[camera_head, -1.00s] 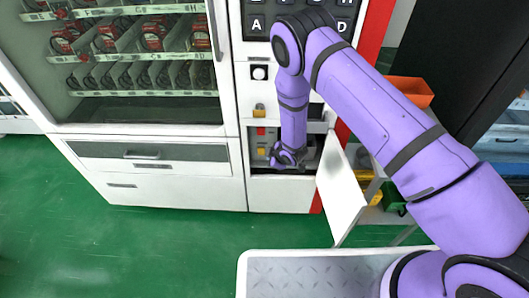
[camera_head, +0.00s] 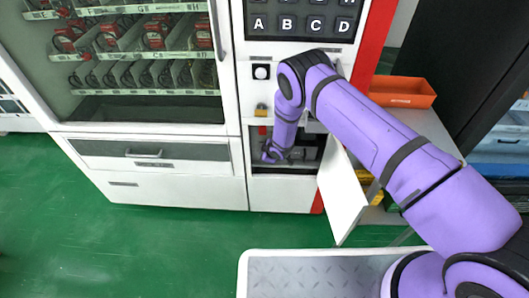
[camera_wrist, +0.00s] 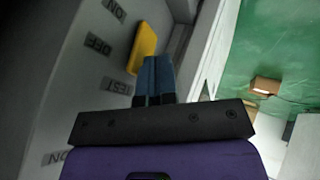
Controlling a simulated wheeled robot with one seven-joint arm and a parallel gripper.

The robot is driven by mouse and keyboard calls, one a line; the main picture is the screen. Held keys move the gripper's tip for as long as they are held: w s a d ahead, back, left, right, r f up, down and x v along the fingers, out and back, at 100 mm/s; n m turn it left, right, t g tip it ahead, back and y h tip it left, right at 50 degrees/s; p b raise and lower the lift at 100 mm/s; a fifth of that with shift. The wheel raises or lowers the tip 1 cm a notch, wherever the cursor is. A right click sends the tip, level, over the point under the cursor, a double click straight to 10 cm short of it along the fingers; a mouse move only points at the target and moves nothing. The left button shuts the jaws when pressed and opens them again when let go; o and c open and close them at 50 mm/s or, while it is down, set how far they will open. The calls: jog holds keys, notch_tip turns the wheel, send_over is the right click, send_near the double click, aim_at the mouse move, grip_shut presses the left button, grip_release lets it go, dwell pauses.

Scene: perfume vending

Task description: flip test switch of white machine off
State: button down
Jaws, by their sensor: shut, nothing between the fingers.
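The white machine (camera_head: 140,188) is a vending machine with a small open compartment at its lower right. My gripper (camera_head: 268,156) is inside that compartment at its left side. In the wrist view, my gripper (camera_wrist: 155,62) is shut and empty, with blue-grey fingertips. Just beyond them is a yellow switch (camera_wrist: 145,47) on a grey panel (camera_wrist: 70,90) with ON, OFF and TEST labels. The fingertips are beside the yellow switch; I cannot tell whether they touch it. A red switch (camera_head: 262,130) shows above my gripper in the head view. The yellow switch is hidden there.
The compartment's white door (camera_head: 341,195) stands open at the right. An orange tray (camera_head: 402,92) sits on a shelf at the right. The green floor (camera_head: 150,245) in front is clear.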

jog(key=shift+w+r, duration=0.1)
jog(key=shift+w, duration=0.2)
jog(key=shift+w, duration=0.15)
jog(key=shift+w+r, duration=0.15)
jog(key=shift+w, duration=0.1)
jog(key=shift+w+r, duration=0.1)
jog(key=shift+r, duration=0.75)
